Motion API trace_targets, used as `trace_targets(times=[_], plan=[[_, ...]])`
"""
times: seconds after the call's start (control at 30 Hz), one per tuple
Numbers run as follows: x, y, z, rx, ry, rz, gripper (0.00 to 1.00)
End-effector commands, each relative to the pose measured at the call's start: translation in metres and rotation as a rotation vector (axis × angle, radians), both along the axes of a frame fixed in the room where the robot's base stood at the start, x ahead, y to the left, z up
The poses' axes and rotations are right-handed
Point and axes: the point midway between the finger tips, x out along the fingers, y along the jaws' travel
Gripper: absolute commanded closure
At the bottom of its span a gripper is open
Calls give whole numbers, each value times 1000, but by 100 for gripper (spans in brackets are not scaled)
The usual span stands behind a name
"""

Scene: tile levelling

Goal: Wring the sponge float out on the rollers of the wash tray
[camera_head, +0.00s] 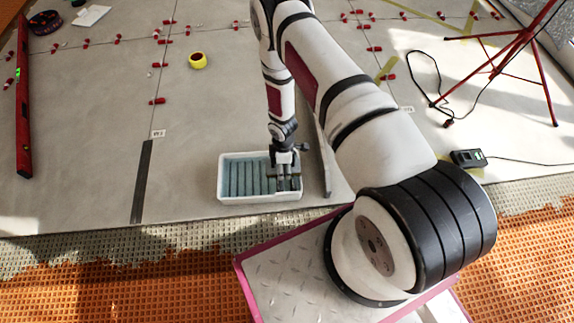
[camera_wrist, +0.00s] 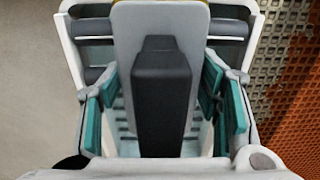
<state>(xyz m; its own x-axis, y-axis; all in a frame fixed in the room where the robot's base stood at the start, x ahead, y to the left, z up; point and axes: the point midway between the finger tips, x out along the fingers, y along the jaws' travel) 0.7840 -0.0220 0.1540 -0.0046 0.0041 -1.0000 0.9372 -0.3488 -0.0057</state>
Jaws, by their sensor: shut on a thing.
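The sponge float shows in the wrist view as a pale grey plate (camera_wrist: 128,45) with a dark block handle (camera_wrist: 161,100) and a thin yellow strip at its far edge. My gripper (camera_wrist: 160,88), with teal pads on both sides of the handle, is shut on the float. The white wash tray (camera_head: 258,198) lies below, with dark rollers (camera_wrist: 229,28) showing beside the plate. In the head view my gripper (camera_head: 287,172) is over the right part of the tray. The float's sponge face is mostly hidden, so I cannot tell whether it touches the rollers.
The tray stands on grey tiles near the edge of orange matting (camera_head: 80,285). A dark strip (camera_head: 143,180) lies to its left. A yellow tape roll (camera_head: 198,60), red clips and a red level (camera_head: 23,110) lie farther off. A tripod (camera_head: 515,45) stands at upper right.

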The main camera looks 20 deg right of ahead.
Motion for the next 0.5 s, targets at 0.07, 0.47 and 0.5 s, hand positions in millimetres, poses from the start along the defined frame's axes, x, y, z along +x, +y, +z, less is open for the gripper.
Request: trace_targets(times=[0.07, 0.47, 0.5], plan=[[1, 2, 0, 0, -1, 0, 78], [6, 17, -3, 1, 0, 1, 78], [7, 18, -3, 1, 0, 1, 78]])
